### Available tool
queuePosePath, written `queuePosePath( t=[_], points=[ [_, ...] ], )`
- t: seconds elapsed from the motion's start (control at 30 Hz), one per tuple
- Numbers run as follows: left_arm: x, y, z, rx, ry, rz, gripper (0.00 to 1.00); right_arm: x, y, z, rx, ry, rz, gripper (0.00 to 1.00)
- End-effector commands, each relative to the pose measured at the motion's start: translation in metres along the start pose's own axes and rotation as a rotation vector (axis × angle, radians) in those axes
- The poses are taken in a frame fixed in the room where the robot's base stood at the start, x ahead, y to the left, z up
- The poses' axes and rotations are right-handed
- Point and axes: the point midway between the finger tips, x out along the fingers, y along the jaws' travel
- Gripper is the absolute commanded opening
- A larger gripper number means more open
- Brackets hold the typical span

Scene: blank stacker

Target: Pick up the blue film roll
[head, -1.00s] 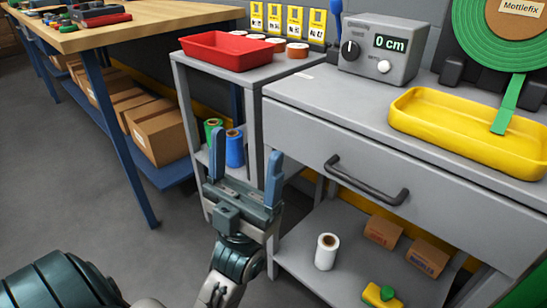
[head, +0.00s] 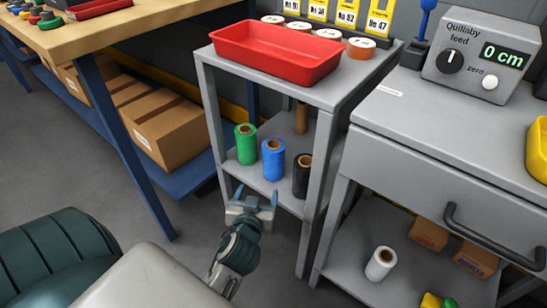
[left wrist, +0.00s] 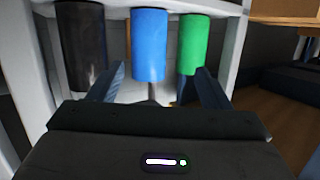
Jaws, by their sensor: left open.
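The blue film roll (head: 273,159) stands upright on the lower shelf of the small grey stand, between a green roll (head: 246,144) and a black roll (head: 302,175). My left gripper (head: 254,193) is open and empty, in front of the shelf and a little below the rolls. In the left wrist view the blue roll (left wrist: 149,45) is ahead, above the gap between the open fingers (left wrist: 158,88). The black roll (left wrist: 83,48) is at left there and the green roll (left wrist: 194,45) at right. My right gripper is not in view.
A red tray (head: 240,60) sits on top of the stand, whose legs (head: 322,170) frame the shelf. A brown roll (head: 301,118) stands farther back. The grey workbench (head: 400,150) is at right, with a white roll (head: 381,263) on its lower shelf. Cardboard boxes (head: 175,125) are at left.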

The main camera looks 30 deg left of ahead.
Motion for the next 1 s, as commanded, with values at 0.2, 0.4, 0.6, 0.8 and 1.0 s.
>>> queuePosePath(
  t=[0.2,0.4,0.6,0.8,1.0],
  points=[
    [0.017,0.007,-0.007,-0.042,0.134,-0.063,0.71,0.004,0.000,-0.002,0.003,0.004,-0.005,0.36],
    [0.025,0.022,-0.012,-0.054,0.226,-0.050,0.71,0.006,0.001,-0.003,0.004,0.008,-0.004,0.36],
    [0.046,0.026,-0.019,-0.054,0.249,-0.040,0.71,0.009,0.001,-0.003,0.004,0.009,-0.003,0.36],
    [0.074,0.024,-0.026,-0.055,0.247,-0.041,0.71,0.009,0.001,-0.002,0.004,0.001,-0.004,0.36],
    [0.088,0.023,-0.030,-0.056,0.246,-0.042,0.71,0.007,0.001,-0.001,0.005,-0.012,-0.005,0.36]
  ],
)
